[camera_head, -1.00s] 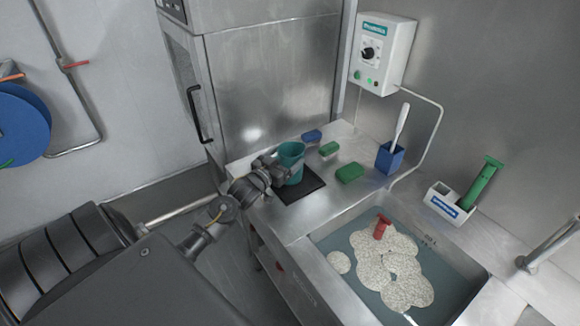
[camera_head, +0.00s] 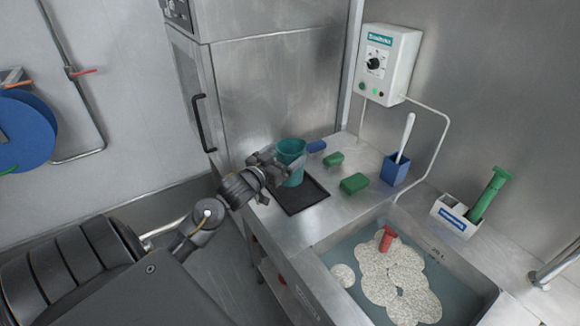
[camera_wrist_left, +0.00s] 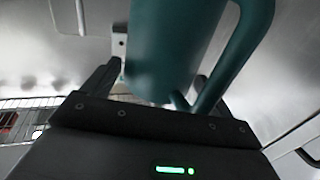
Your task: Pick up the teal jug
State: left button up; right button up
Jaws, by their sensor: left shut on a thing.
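The teal jug (camera_head: 291,150) is upright over the back-left part of the dark mat (camera_head: 300,198) on the steel counter. I cannot tell whether its base touches the mat. My left gripper (camera_head: 279,168) reaches in from the left and is shut on the jug. In the left wrist view the teal jug (camera_wrist_left: 172,45) rises between the two fingers (camera_wrist_left: 160,78), with its handle on the right side. My right gripper is not in view.
A blue holder (camera_head: 395,170) with a white-handled brush stands to the right. A sink (camera_head: 463,268) with water and foam is in front. A tall steel cabinet (camera_head: 265,90) stands behind.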

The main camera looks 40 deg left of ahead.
pick_arm(q)
jog(key=s+d+r, duration=0.2)
jog(key=s+r, duration=0.3)
jog(key=s, duration=0.5)
jog(key=shift+d+r+b, duration=0.35)
jog(key=shift+b, duration=0.1)
jog(key=w+d+f, duration=0.1)
jog(key=d+f, duration=0.1)
jog(key=d, duration=0.8)
jog(key=w+d+f+h, duration=0.1)
jog(key=d+f, duration=0.1)
jog(key=d, duration=0.8)
jog(key=shift+f+m, duration=0.25)
jog(key=shift+m, duration=0.05)
jog(key=shift+w, duration=0.1)
